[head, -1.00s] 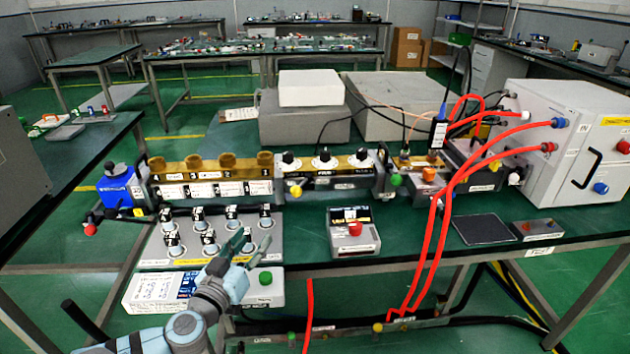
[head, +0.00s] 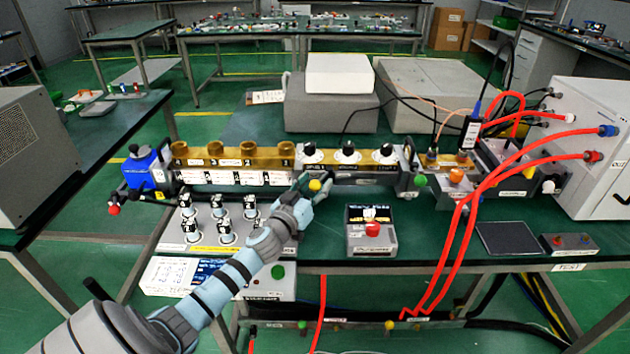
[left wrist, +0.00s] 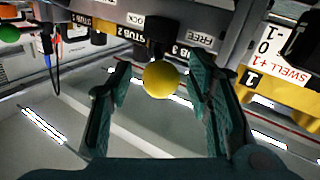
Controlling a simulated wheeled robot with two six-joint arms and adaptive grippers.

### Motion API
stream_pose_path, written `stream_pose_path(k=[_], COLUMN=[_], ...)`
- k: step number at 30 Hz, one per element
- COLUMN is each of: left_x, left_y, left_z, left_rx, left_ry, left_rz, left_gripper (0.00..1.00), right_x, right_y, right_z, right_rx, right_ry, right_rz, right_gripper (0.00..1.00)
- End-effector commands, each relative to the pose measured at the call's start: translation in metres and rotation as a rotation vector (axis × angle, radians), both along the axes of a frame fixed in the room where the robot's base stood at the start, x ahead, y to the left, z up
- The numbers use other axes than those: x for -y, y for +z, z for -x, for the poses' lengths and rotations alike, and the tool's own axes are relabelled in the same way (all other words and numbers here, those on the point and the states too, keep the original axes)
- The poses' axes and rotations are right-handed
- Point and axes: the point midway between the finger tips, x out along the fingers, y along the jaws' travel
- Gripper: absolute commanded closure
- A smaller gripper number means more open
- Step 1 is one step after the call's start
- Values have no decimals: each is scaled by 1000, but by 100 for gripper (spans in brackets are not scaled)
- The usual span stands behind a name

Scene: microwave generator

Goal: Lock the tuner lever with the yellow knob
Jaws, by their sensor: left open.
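The yellow knob (head: 314,185) is on the front of the tuner, a brass bar (head: 366,160) with three black-and-white stub knobs. My left gripper (head: 316,188) is at the knob, with a finger on each side. In the left wrist view the yellow knob (left wrist: 160,79) sits between the two open green fingers (left wrist: 163,88), with gaps on both sides. A dark lever piece (left wrist: 163,35) shows behind the knob, between a partly covered LOCK label (left wrist: 140,20) and a FREE label (left wrist: 194,38). My right gripper is not in view.
A brass block (head: 225,160) with several round caps adjoins the tuner on the left. Several black-and-white knobs stand on a panel (head: 205,240) under my arm. Red cables (head: 470,215) hang further right.

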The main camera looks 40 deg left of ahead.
Motion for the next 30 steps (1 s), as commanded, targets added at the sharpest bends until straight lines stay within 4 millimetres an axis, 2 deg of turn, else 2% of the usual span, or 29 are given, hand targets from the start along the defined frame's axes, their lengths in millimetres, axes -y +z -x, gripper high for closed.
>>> stream_pose_path(k=[8, 17, 25, 30], left_x=[-1, -1, -1, 9], left_y=[-1, -1, -1, -2], left_z=[-3, -2, -3, -8], left_rx=[0, -1, -1, 1], left_ry=[1, 2, 4, 21], left_rz=[-1, -2, 0, 4], left_gripper=[54, 100, 100, 100], right_x=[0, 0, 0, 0], right_y=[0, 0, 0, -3], right_z=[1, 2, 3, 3], right_rx=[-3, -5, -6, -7], right_ry=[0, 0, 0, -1], right_rz=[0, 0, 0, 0], right_gripper=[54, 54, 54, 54])
